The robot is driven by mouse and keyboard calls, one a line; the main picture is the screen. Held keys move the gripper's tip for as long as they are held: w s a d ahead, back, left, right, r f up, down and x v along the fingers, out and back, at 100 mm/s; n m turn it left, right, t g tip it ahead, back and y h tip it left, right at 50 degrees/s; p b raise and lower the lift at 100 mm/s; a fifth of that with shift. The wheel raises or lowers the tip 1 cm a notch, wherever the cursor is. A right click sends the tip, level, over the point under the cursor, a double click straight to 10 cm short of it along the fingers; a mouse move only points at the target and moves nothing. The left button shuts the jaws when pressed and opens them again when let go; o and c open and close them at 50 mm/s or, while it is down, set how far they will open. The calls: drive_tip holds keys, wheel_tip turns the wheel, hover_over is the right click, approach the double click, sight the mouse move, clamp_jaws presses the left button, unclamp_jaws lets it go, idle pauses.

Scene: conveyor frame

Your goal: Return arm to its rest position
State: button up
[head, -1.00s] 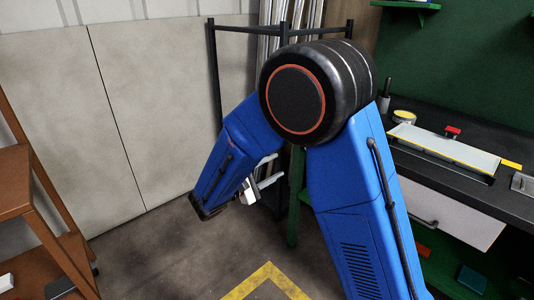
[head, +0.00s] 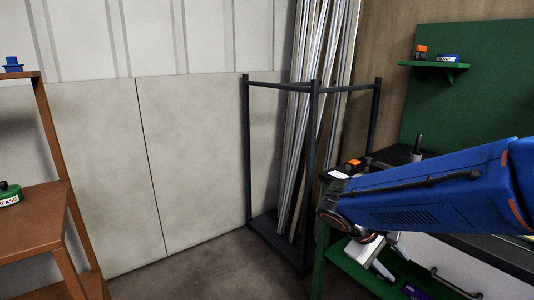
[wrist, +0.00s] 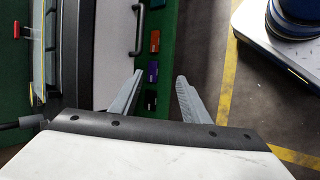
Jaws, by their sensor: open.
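My arm (head: 425,195) is blue and reaches in from the right edge of the head view, in front of the workbench. My gripper (head: 372,262) hangs below the arm's end, partly hidden by it. In the wrist view my gripper (wrist: 155,92) has its two grey fingers spread apart, with nothing between them. Beyond the fingers lie the bench's green lower shelf and the dark floor.
The workbench's green lower shelf (wrist: 166,20) holds several small items. A drawer handle (wrist: 139,30) is close by. A black rack (head: 248,150) with metal bars stands left of the arm. A brown shelf (head: 40,235) is at far left. Yellow lines (wrist: 228,80) mark the floor.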

drive_tip(key=s+a+m+t+y, duration=0.1)
drive_tip(key=s+m+t+y, duration=0.1)
drive_tip(key=s+y, duration=0.2)
drive_tip(key=s+a+r+m+t+y, duration=0.1)
drive_tip(key=s+a+m+t+y, duration=0.1)
drive_tip(key=s, duration=0.8)
drive_tip(key=shift+a+m+y, duration=0.15)
drive_tip(key=shift+m+y, duration=0.45)
drive_tip(key=shift+y, duration=0.5)
drive_tip(key=shift+r, duration=0.1)
